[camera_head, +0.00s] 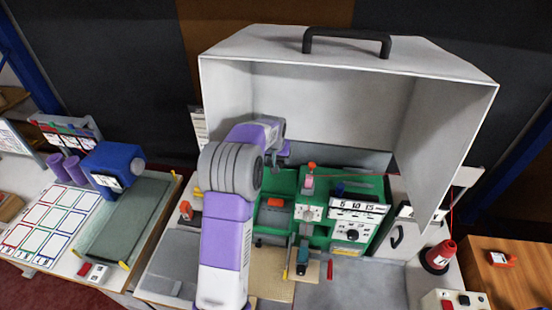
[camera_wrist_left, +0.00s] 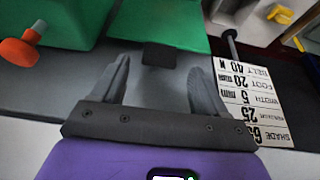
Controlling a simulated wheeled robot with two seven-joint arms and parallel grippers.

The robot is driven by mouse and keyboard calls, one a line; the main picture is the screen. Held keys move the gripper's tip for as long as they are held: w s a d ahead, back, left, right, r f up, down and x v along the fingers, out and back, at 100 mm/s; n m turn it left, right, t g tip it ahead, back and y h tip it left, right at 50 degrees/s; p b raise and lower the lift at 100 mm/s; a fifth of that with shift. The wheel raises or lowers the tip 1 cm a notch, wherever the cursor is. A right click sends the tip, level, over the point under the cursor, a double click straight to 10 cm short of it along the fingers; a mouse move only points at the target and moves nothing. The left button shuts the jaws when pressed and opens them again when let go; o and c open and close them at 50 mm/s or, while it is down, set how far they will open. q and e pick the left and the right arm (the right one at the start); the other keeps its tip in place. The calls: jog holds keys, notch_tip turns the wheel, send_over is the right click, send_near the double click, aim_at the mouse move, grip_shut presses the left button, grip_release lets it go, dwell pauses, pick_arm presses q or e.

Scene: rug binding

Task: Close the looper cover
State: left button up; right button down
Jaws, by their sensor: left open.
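A green machine (camera_head: 345,245) stands under a large raised grey hood. In the left wrist view a green panel (camera_wrist_left: 165,22) has a dark tab (camera_wrist_left: 160,56) on its near edge. This panel may be the looper cover, but I cannot tell for sure. My left gripper (camera_wrist_left: 160,68) is open, with one finger on each side of the tab and nothing visibly clamped. In the head view my left arm hides the machine's left side, and the gripper (camera_head: 283,155) is only partly visible beside it. My right gripper is not in view.
The grey hood (camera_head: 330,105) encloses the space above and behind the machine. An orange knob (camera_wrist_left: 20,50) sits left of the gripper, and a printed card (camera_wrist_left: 250,100) lies right.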

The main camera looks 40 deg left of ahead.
pick_arm(q)
jog(key=shift+x, duration=1.35)
jog(key=shift+w, duration=0.15)
jog(key=shift+r, duration=0.1)
grip_shut()
